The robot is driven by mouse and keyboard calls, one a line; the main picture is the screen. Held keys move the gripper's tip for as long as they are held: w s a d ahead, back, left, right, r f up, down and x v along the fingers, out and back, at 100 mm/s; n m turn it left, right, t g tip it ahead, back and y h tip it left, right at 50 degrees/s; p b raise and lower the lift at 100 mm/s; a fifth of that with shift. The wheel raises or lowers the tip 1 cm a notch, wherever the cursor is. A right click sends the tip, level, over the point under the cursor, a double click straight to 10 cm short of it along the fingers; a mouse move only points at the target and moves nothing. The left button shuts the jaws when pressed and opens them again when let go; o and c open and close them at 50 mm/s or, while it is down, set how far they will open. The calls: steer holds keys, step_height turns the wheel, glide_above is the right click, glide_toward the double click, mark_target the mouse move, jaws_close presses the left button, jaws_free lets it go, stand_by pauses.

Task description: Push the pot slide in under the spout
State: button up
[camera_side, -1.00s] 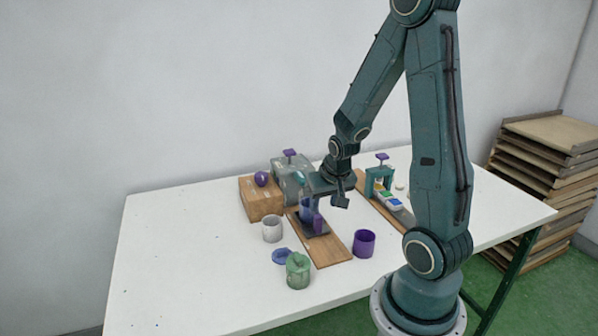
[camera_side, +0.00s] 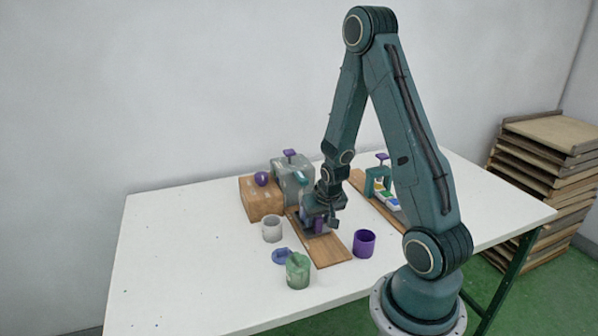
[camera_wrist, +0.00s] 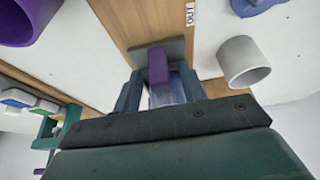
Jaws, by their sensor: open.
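The pot slide (camera_side: 326,233) is a dark plate on a long wooden board (camera_side: 332,250), with an upright purple handle (camera_side: 319,226). A translucent blue pot (camera_wrist: 168,93) stands behind the handle in the wrist view, partly hidden by my gripper. The slide plate (camera_wrist: 176,46) and purple handle (camera_wrist: 158,66) also show there. My gripper (camera_wrist: 160,88) is open and low over the slide, its fingers on either side of the handle and pot; contact cannot be told. The grey-green dispenser (camera_side: 292,187) with its teal spout (camera_side: 301,177) stands at the board's far end.
A wooden block (camera_side: 262,205) bearing a purple ball (camera_side: 262,179) stands left of the dispenser. A white cup (camera_side: 272,229), green pot (camera_side: 298,270), blue lid (camera_side: 281,256) and purple cup (camera_side: 364,243) flank the board. A second board (camera_side: 362,183) carries a green frame (camera_side: 377,180) and coloured blocks.

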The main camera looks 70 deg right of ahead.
steer(key=shift+w+d+f, duration=0.1)
steer(key=shift+d+f, duration=0.05)
steer(key=shift+f, duration=0.35)
jaws_close()
steer(key=shift+w, duration=0.1)
steer(key=shift+w+d, duration=1.65)
steer(key=shift+d, duration=0.05)
